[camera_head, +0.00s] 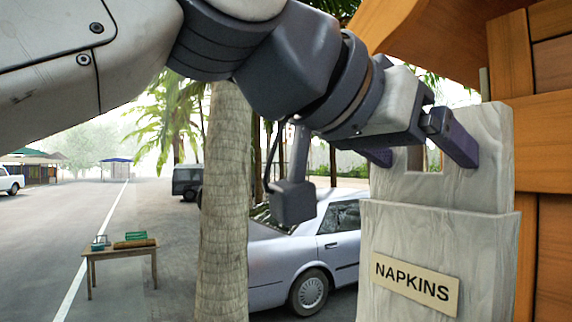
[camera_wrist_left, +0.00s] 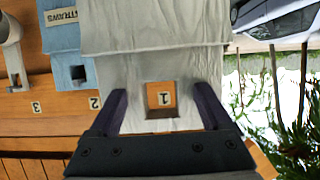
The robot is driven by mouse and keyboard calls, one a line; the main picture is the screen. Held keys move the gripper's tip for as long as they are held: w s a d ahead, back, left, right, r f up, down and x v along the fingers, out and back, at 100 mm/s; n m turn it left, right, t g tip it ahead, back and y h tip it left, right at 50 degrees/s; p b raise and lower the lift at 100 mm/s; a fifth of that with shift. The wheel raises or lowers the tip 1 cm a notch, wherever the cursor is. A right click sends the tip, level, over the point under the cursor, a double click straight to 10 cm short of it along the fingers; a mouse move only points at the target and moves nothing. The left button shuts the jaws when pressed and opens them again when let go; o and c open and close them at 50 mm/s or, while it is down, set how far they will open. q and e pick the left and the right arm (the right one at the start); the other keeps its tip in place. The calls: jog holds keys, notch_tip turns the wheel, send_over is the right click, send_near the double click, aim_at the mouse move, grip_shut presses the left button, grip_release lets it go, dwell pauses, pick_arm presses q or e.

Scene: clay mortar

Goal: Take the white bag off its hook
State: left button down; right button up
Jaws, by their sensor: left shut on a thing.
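The white bag (camera_head: 440,240) has a grey-veined, cloth-like surface and a NAPKINS label. It hangs upright at the right of the head view, and its upper part (camera_wrist_left: 150,65) fills the middle of the wrist view. My left gripper (camera_head: 420,152) is shut on the bag's top, with one dark purple finger on each side of the square opening. The fingers also show in the wrist view (camera_wrist_left: 163,105). A plate numbered 1 (camera_wrist_left: 164,98) shows through that opening. I cannot make out the hook or whether the bag still touches it. My right gripper is not in view.
An orange wooden wall (camera_head: 545,150) stands right beside the bag. In the wrist view, a blue STRAWS bag (camera_wrist_left: 67,48) hangs beside it, and a pale grey thing (camera_wrist_left: 12,40) is farther left. A palm trunk (camera_head: 225,210), silver car (camera_head: 295,250) and small table (camera_head: 120,250) stand beyond.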

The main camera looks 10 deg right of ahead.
pick_arm(q)
jog(key=shift+f+b, duration=0.75)
jog(key=shift+f, duration=0.1)
jog(key=shift+s+a+b, duration=0.45)
jog(key=shift+a, duration=0.7)
jog(key=shift+s+a+b, duration=0.4)
jog(key=shift+a, duration=0.8)
jog(key=shift+s+a+b, duration=0.45)
jog(key=shift+a, duration=0.7)
jog(key=shift+s+a+b, duration=0.25)
jog(key=shift+a+b, duration=0.3)
jog(key=shift+a, duration=0.1)
jog(key=shift+s+a+b, duration=0.2)
jog(key=shift+a+b, duration=0.35)
jog(key=shift+a, duration=0.05)
